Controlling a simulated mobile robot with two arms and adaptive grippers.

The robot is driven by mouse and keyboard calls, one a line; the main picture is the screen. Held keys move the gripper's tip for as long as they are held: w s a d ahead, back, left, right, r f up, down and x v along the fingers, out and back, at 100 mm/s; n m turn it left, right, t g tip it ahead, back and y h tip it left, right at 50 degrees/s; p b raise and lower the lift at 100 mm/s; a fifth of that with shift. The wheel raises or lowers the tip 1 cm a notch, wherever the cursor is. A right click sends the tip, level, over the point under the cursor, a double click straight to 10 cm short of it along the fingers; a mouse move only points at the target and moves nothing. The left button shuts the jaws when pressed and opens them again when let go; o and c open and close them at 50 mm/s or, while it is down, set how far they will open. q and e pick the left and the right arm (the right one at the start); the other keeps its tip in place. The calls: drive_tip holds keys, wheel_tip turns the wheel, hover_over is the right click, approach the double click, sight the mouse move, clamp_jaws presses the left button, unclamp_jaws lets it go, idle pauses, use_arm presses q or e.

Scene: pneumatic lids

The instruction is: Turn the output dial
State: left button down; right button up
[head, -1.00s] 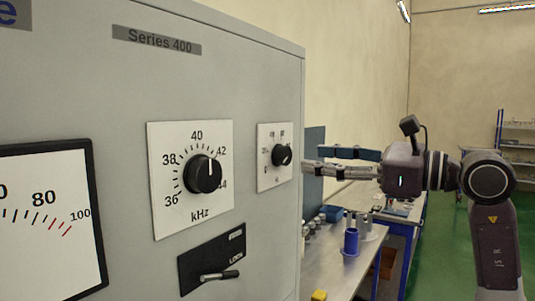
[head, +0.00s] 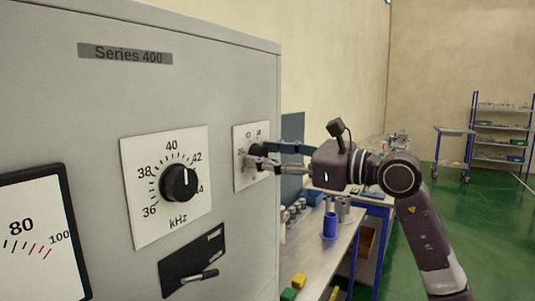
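The small dial (head: 256,150) sits on a white scale plate (head: 242,181) near the right edge of the grey cabinet front. My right gripper (head: 257,156) reaches in from the right with its fingertips at this dial, one finger above the other. The fingers are apart, with the knob between or just behind them. They partly hide the knob and its scale, and I cannot tell whether they touch it. A larger black kHz dial (head: 179,183) on its own plate is left of it, its pointer up near 42. My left gripper is not in view.
A lever switch (head: 199,276) sits below the kHz dial, and a meter (head: 38,240) is at the left. A workbench (head: 325,262) with a blue cup (head: 330,225) and small blocks stands right of the cabinet. Shelves (head: 502,135) stand at the back; green floor is open at right.

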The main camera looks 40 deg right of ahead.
drive_tip(key=c, duration=1)
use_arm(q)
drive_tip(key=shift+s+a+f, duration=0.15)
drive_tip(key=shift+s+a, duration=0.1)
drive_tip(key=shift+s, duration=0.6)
use_arm(e)
drive_tip(key=shift+o, duration=0.2)
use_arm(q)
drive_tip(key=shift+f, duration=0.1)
use_arm(e)
drive_tip(key=m+b, duration=0.3)
drive_tip(key=m, duration=0.1)
drive_tip(key=shift+f, duration=0.1)
drive_tip(key=m+b, duration=0.3)
drive_tip(key=m, duration=0.2)
drive_tip(key=shift+d+m+b, duration=0.15)
drive_tip(key=shift+m+b, duration=0.15)
drive_tip(key=m+b, duration=0.3)
drive_tip(key=m, duration=0.2)
drive_tip(key=shift+w+d, duration=0.1)
use_arm(q)
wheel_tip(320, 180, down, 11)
drive_tip(key=b, duration=0.2)
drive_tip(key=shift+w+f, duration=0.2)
use_arm(e)
drive_tip(key=m, duration=0.5)
